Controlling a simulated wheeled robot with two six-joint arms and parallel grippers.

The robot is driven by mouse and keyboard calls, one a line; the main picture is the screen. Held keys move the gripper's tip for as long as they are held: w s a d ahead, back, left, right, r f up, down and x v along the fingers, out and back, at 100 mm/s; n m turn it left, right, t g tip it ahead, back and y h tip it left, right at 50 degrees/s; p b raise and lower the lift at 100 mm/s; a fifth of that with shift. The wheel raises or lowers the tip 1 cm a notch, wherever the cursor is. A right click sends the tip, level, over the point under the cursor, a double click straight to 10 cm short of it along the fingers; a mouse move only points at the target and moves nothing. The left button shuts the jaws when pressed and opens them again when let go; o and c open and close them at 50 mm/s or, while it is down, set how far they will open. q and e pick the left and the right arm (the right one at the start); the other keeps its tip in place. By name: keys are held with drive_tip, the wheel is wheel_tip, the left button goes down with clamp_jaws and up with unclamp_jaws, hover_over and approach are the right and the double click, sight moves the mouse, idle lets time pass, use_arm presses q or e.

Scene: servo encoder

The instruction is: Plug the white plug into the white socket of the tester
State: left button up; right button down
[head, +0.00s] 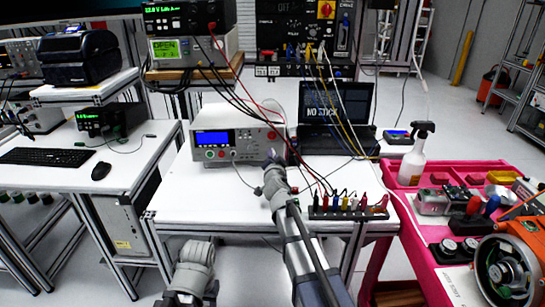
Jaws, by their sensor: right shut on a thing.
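The tester (238,136) is a white box with a blue display, on the white table in the middle. Its front panel faces me, and a thin cable runs from the panel. My right gripper (271,157) is at the right part of the tester's front, small and seen from behind. It is shut on the white plug, which is mostly hidden by the gripper. The white socket is too small or covered to make out, so I cannot tell whether plug and socket touch. Of my left arm only a grey joint shows at the bottom; its gripper is out of view.
A black strip with coloured plugs and leads (348,208) lies at the table's right front. A laptop (335,110) stands behind it. A pink cart (425,215) with a spray bottle (415,155) is at right.

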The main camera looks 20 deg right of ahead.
drive_tip(key=shift+w, duration=0.15)
idle(0.7)
drive_tip(key=c, duration=0.8)
unclamp_jaws()
drive_tip(key=shift+o, duration=0.2)
drive_tip(key=f+v, duration=0.1)
drive_tip(key=v, duration=0.6)
drive_tip(key=shift+r+p, duration=0.45)
drive_tip(key=shift+r, duration=0.05)
drive_tip(key=shift+f, duration=0.1)
